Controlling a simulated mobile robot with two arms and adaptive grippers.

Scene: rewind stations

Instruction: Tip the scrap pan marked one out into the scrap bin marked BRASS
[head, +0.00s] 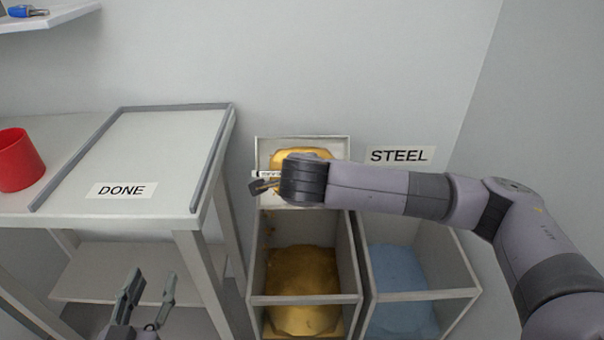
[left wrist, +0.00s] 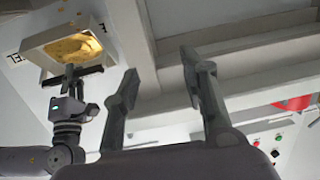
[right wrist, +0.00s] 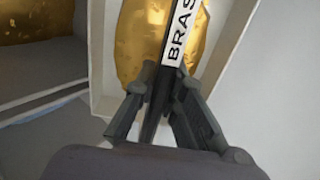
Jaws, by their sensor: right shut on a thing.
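The scrap pan (head: 343,150) is a pale shallow box tilted steeply over the bins, with brass-coloured scrap (head: 290,157) still in it. It also shows in the left wrist view (left wrist: 38,49). My right gripper (head: 262,186) is shut on the pan's dark handle (right wrist: 152,125). A strip reading "BRAS" (right wrist: 180,38) shows by the handle, its end cut off. No mark "one" is readable. Below the pan stands a bin (head: 305,299) with brass-coloured scrap; small specks show between pan and bin. My left gripper (head: 147,298) is open and empty, low at the left.
A second bin (head: 425,295) with blue contents stands to the right, under a STEEL sign (head: 400,156). At the left are a table with a DONE tray (head: 170,150) and a red container (head: 18,162). A wall shelf (head: 60,16) holds a blue item (head: 28,12).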

